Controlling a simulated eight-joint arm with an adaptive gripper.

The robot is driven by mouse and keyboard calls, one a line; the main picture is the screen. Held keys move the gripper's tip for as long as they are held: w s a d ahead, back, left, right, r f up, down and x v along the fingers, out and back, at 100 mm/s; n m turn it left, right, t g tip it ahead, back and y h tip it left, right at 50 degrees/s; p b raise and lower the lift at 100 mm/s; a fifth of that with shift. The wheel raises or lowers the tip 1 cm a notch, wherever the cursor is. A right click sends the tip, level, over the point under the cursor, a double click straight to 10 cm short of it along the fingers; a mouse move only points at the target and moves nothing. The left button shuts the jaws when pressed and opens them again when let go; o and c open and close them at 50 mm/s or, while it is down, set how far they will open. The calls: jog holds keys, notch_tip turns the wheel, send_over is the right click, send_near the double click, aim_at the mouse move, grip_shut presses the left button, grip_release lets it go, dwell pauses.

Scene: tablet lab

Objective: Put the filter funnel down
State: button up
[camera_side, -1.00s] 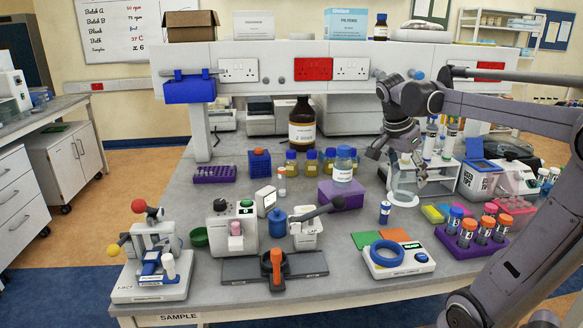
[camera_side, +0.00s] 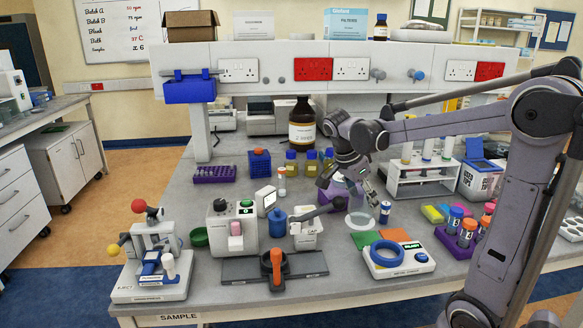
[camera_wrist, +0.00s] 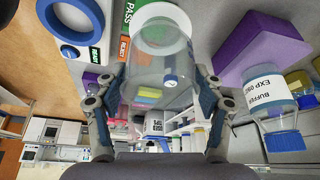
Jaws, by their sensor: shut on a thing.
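The filter funnel (camera_wrist: 152,68) is a clear cup with a white ring at its far end. In the wrist view it sits between the two fingers of my gripper (camera_wrist: 157,90), which is shut on its sides. In the side view the funnel's pale ring (camera_side: 360,221) shows below my gripper (camera_side: 366,196), just behind the green PASS mat (camera_side: 366,240) and left of a small blue-and-white cylinder (camera_side: 386,210). I cannot tell whether the ring touches the bench.
The orange REJECT mat (camera_side: 396,235) and a metal-check unit with a blue ring (camera_side: 400,263) lie in front. A purple block (camera_wrist: 238,47) and a buffer bottle (camera_wrist: 270,97) are close by. A white tube rack (camera_side: 424,182) stands behind right.

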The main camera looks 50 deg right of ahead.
jog(key=shift+f, duration=1.95)
jog(key=shift+f, duration=0.1)
jog(key=o, duration=1.2)
jog(key=v, duration=1.2)
jog(key=x, duration=1.2)
